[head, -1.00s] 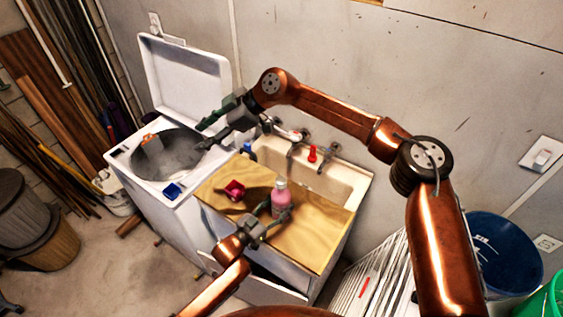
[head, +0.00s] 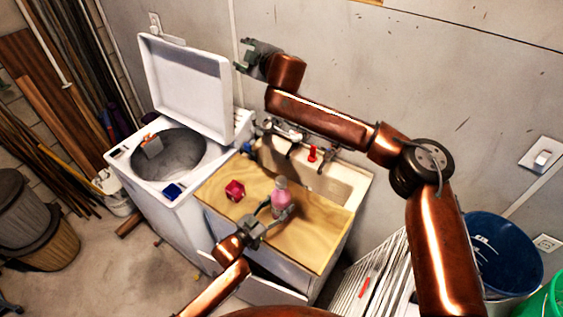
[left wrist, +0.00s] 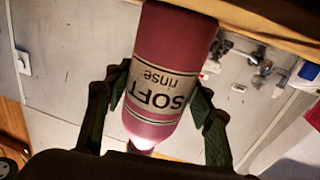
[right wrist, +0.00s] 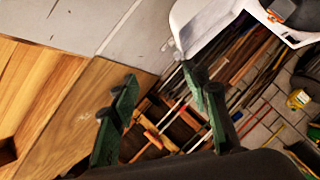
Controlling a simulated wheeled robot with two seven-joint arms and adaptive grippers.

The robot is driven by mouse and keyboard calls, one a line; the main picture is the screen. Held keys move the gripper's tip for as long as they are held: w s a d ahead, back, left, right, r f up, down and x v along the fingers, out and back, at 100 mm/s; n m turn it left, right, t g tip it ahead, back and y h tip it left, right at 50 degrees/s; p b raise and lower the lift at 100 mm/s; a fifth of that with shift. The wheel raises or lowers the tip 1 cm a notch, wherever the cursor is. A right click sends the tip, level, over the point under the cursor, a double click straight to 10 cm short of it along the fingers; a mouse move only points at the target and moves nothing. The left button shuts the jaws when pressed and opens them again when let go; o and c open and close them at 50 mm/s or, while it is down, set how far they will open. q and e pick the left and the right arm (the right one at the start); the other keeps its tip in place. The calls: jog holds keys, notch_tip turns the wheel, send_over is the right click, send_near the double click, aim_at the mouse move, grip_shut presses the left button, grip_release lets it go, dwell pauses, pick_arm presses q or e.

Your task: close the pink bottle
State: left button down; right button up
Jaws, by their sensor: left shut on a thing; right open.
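The pink bottle (head: 281,201) stands upright on the wooden counter, with a pale pink top. In the left wrist view the bottle (left wrist: 170,70) appears upside down with a "SOFT rinse" label; its top end is partly hidden by my gripper body. My left gripper (head: 266,215) is shut on the bottle, with a finger on each side. My right gripper (head: 246,58) is open and empty, raised high near the wall behind the washer lid. A small crimson object (head: 235,190) lies on the counter left of the bottle; I cannot tell whether it is a cap.
The wooden counter (head: 240,207) has bare room around the bottle. A sink (head: 330,180) with taps lies behind it. A white washer (head: 130,180) with raised lid (head: 188,90) stands left, a small blue item (head: 172,191) on its edge. A blue bin (head: 505,255) is at right.

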jog(key=s+d+f+n+g+h, duration=0.1)
jog(key=d+f+g+h, duration=0.2)
jog(key=f, duration=0.5)
jog(key=n+g+h, duration=0.5)
jog(key=n+g, duration=0.5)
jog(key=n, duration=0.1)
send_over(281, 180)
notch_tip(281, 180, down, 16)
jog(key=shift+f, duration=0.1)
jog(key=shift+f, duration=3.95)
jog(key=shift+c, duration=0.2)
